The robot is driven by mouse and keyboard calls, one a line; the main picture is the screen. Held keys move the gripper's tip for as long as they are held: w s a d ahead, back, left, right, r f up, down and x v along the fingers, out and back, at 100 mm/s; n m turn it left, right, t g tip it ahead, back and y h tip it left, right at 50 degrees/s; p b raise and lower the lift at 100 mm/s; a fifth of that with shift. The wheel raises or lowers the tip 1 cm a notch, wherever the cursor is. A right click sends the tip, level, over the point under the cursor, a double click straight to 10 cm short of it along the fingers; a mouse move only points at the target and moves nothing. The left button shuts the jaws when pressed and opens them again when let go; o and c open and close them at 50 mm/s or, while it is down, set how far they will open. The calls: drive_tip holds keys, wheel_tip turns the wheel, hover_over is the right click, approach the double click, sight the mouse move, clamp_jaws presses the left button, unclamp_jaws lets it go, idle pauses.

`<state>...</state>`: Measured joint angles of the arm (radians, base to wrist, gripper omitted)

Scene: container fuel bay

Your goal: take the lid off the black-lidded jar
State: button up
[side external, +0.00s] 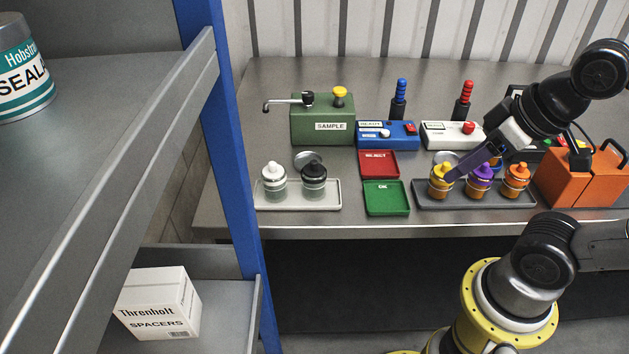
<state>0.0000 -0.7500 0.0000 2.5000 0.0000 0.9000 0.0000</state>
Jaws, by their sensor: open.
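The black-lidded jar (314,188) stands upright on a pale tray (331,205) at the bench's left front. Its black knobbed lid (313,170) is on it. A white-lidded jar (273,183) stands just left of it on the same tray. My gripper (462,170) is well to the right, over the dark tray, close to the yellow-lidded jar (440,187). It is open. Only a purple finger shows clearly, and I cannot tell whether it touches that jar.
Purple-lidded (480,182) and orange-lidded (515,183) jars share the dark tray (461,203). Red (378,165) and green (386,198) trays lie between the jar trays. A green sample box (322,127) stands behind. A blue rack post (230,150) rises at left.

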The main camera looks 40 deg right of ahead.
drive_tip(key=shift+o, duration=0.3)
drive_tip(key=w+a+r+n+y, duration=0.1)
drive_tip(key=w+a+r+n, duration=0.1)
drive_tip(key=w+r+n, duration=0.4)
drive_tip(key=n+g+y, duration=0.2)
drive_tip(key=n+g, duration=0.2)
drive_tip(key=n, duration=0.1)
hover_over(314, 161)
drive_tip(key=s+d, duration=0.1)
drive_tip(key=s, duration=0.1)
drive_tip(key=f, duration=0.8)
drive_tip(key=shift+w+f, duration=0.2)
drive_tip(key=shift+f, duration=0.1)
drive_tip(key=shift+h, duration=0.3)
drive_tip(key=shift+w+d+x, duration=0.1)
drive_tip(key=shift+d+x, duration=0.05)
drive_tip(key=shift+x, duration=1.4)
drive_tip(key=shift+w+d+x, duration=0.15)
drive_tip(key=shift+x, duration=1.35)
clamp_jaws()
